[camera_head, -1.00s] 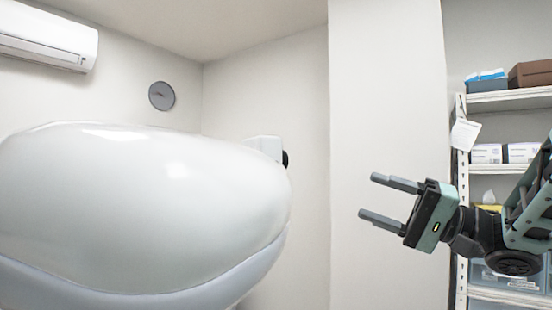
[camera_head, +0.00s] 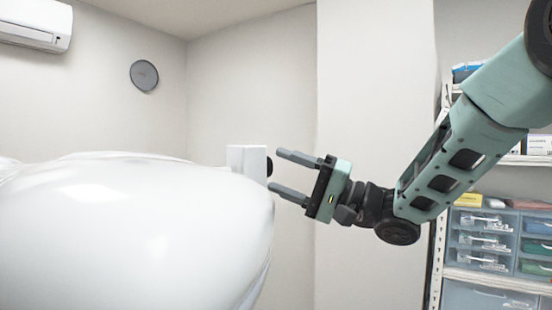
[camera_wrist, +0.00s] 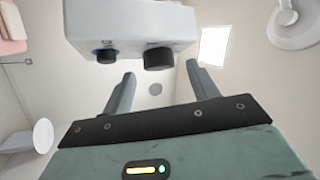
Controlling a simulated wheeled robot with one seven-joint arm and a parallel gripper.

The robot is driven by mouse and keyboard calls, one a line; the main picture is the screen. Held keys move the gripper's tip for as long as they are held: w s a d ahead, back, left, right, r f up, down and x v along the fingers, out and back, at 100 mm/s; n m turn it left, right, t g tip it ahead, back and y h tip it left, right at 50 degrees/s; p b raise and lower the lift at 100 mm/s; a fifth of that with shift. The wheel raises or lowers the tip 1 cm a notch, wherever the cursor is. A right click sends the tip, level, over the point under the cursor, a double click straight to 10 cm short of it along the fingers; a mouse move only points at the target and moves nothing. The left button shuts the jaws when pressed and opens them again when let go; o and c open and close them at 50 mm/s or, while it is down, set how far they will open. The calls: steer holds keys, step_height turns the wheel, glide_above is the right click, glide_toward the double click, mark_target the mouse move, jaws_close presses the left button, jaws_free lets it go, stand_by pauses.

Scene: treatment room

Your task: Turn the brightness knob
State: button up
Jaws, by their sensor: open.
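A white box (camera_head: 244,158) sits behind the large white rounded body, with a dark knob (camera_head: 269,166) on its right side. In the wrist view the white box (camera_wrist: 130,22) is at the top and carries two knobs. One is a larger black knob (camera_wrist: 158,58); the other is a smaller dark knob with a blue ring (camera_wrist: 106,55). No label shows which is the brightness knob. My gripper (camera_head: 277,170) is open and empty, its fingers pointing left at the box. In the wrist view the larger knob appears between and beyond the fingertips of my gripper (camera_wrist: 161,72); contact is not visible.
The large white rounded body (camera_head: 130,235) fills the lower left, close to the box. A shelf rack with drawers (camera_head: 485,240) stands at the right behind my arm. A round grey wall disc (camera_head: 144,75) and an air conditioner (camera_head: 35,25) are on the walls.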

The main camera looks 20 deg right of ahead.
steer(key=shift+x, duration=1.1)
steer(key=c, duration=1)
steer(key=shift+f, duration=0.1)
steer(key=shift+f, duration=0.1)
